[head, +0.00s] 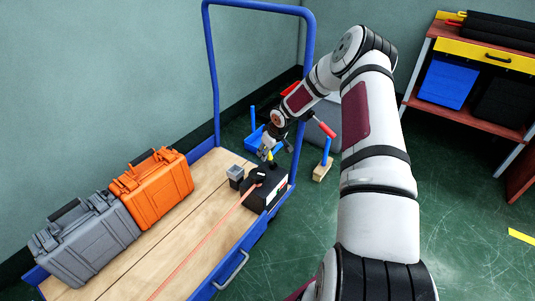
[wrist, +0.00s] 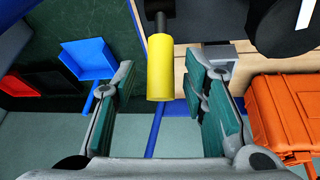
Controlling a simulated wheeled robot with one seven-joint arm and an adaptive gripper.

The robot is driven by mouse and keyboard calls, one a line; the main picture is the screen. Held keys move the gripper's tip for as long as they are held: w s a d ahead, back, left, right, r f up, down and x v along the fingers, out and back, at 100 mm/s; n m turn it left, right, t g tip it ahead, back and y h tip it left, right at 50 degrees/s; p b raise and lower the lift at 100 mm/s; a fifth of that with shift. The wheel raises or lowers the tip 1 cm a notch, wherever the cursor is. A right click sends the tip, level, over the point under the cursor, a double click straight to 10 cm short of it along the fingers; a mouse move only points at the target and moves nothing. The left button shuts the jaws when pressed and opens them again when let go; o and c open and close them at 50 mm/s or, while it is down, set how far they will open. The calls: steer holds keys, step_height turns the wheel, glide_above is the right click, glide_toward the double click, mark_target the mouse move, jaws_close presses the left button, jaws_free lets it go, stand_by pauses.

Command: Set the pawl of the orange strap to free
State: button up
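The orange strap (head: 205,247) runs along the wooden cart bed to a black ratchet unit (head: 265,187) near the cart's handle end. A small yellow-tipped lever (head: 270,158) stands up from this unit; in the wrist view its yellow grip (wrist: 160,67) sits on a black rod. My gripper (head: 267,149) is over the unit, close to the lever. In the wrist view my gripper (wrist: 160,82) is open, with the yellow grip showing between its green-padded fingers and a gap on both sides. I cannot tell the depth between them. The pawl itself is not clearly visible.
An orange case (head: 152,188) and a grey case (head: 85,238) stand on the cart's left side. A small grey block (head: 236,176) sits beside the unit. The blue cart handle (head: 212,75) rises behind. A blue bin (head: 259,137) and a red-topped post (head: 326,150) stand beyond.

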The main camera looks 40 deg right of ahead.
steer(key=shift+f, duration=0.1)
jaws_close()
